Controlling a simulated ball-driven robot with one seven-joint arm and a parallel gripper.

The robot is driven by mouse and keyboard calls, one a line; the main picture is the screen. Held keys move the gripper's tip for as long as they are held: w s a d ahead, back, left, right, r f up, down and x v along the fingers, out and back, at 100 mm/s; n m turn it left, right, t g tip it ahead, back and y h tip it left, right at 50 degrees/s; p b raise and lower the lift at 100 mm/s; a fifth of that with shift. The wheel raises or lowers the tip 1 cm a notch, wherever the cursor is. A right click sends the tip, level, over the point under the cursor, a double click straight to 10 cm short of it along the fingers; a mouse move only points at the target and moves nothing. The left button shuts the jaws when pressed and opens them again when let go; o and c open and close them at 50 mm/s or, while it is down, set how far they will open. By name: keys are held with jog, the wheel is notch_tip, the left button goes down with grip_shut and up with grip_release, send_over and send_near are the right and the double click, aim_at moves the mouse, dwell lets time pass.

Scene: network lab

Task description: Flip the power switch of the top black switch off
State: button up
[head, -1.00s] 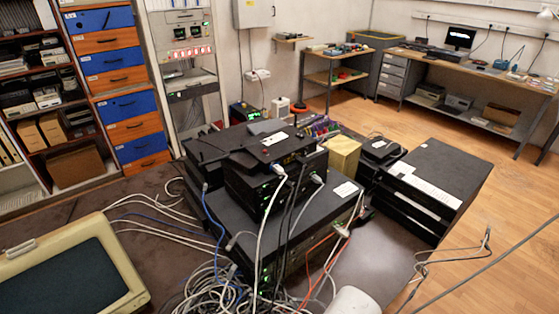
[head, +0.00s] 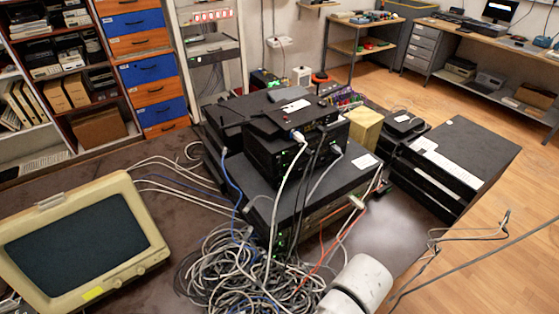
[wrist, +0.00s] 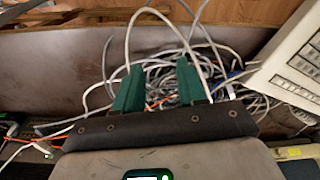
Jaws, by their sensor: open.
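In the head view a stack of black network switches stands on the dark table. The top black switch (head: 285,112) lies on smaller black units (head: 272,158), which sit on a wide black unit (head: 318,196). Cables run from the fronts of the stacked units. I cannot make out the power switch. My gripper (wrist: 158,85) shows in the wrist view with two green fingers apart and nothing between them. It points toward tangled cables, and the stack is not clearly seen there. My white arm (head: 357,285) shows at the bottom of the head view.
A pile of grey cables (head: 225,265) lies in front of the stack. A beige monitor (head: 75,240) stands at the left. A yellowish box (head: 365,128) and more black units (head: 445,165) stand right of the stack. A loose cable (head: 470,233) hangs at right.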

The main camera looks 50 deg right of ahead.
jog(key=shift+w+d+f, duration=0.15)
jog(key=shift+w, duration=0.2)
jog(key=c, duration=0.3)
jog(key=w+n+t+b, duration=0.1)
jog(key=w+d+n+t+b, duration=0.1)
jog(key=w, duration=0.1)
jog(key=w+d+n+t+b, duration=0.1)
jog(key=w+t, duration=0.1)
jog(key=shift+w+d+h, duration=0.1)
jog(key=shift+d+h, duration=0.05)
jog(key=shift+h, duration=0.15)
grip_shut()
jog(key=w+d+r+n+t+h+b, duration=0.1)
jog(key=w+d+r+n+t+b, duration=0.2)
jog(key=r+n+t, duration=0.3)
jog(key=w+d+r+n+t+h+b, duration=0.2)
jog(key=w+d+r+n+t+b, duration=0.2)
jog(key=r+n+t, duration=0.3)
jog(key=shift+w+d+r+t+h+b, duration=0.3)
jog(key=shift+r+t+b, duration=0.35)
jog(key=shift+r, duration=1.1)
jog(key=shift+g, duration=0.25)
